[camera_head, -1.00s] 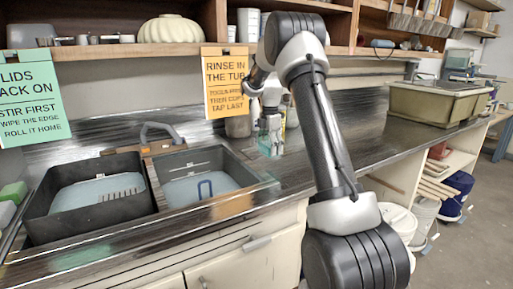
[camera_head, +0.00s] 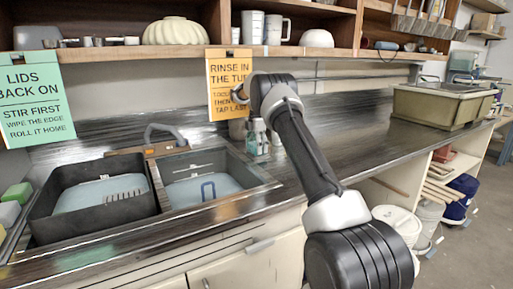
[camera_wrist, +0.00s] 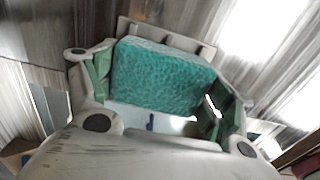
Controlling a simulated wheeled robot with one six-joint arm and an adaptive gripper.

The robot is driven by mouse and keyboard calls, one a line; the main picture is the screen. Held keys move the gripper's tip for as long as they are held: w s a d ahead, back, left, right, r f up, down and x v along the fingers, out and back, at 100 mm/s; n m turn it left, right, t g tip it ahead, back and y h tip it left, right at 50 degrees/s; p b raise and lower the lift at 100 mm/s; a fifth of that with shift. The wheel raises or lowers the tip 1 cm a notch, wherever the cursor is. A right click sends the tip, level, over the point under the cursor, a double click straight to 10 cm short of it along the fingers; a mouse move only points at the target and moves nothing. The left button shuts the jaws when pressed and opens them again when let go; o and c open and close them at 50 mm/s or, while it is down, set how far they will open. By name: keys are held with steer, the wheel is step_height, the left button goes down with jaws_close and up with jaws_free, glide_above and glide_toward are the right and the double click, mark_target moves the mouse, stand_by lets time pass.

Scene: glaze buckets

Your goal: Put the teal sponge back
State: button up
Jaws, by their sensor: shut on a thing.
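The teal sponge (camera_wrist: 163,78) is a rough-surfaced block, seen large in the wrist view. My gripper (camera_wrist: 165,90) is shut on it, with green finger pads on its left and right sides. In the head view my arm covers much of the area around its end, and I cannot clearly make out the gripper or sponge there. A green block (camera_head: 17,194) and a pale block (camera_head: 9,213) sit at the far left edge, beside the dark tub.
A dark tub (camera_head: 45,215) stands left of the sink basin (camera_head: 205,185). Signs hang from the shelf (camera_head: 130,50) above. An olive tub (camera_head: 435,105) stands far right; the counter (camera_head: 350,135) between is clear.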

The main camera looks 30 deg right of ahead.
mark_target(256, 144)
steer(key=o, duration=0.9)
steer(key=shift+f, duration=0.1)
steer(key=shift+c, duration=0.2)
step_height(256, 144, up, 12)
steer(key=s+a+r+m+t, duration=0.1)
steer(key=s+a+r+m, duration=0.3)
steer(key=s+r, duration=0.5)
steer(key=s+a+r+m+t, duration=0.1)
steer(key=s+a+r+m, duration=0.3)
steer(key=s+r, duration=0.55)
steer(key=s+a+f+m+t, duration=0.1)
steer(key=s+a+m, duration=0.15)
steer(key=s, duration=0.65)
steer(key=s+a+f+m, duration=0.1)
steer(key=s+f+m, duration=0.15)
steer(key=s, duration=0.65)
steer(key=s+a+f+m, duration=0.1)
steer(key=s+f+m, duration=0.1)
steer(key=s+f, duration=0.3)
steer(key=s+a+f+m+t, duration=0.1)
steer(key=s+f+m, duration=0.2)
steer(key=s, duration=0.8)
step_height(256, 144, down, 2)
steer(key=shift+f, duration=0.2)
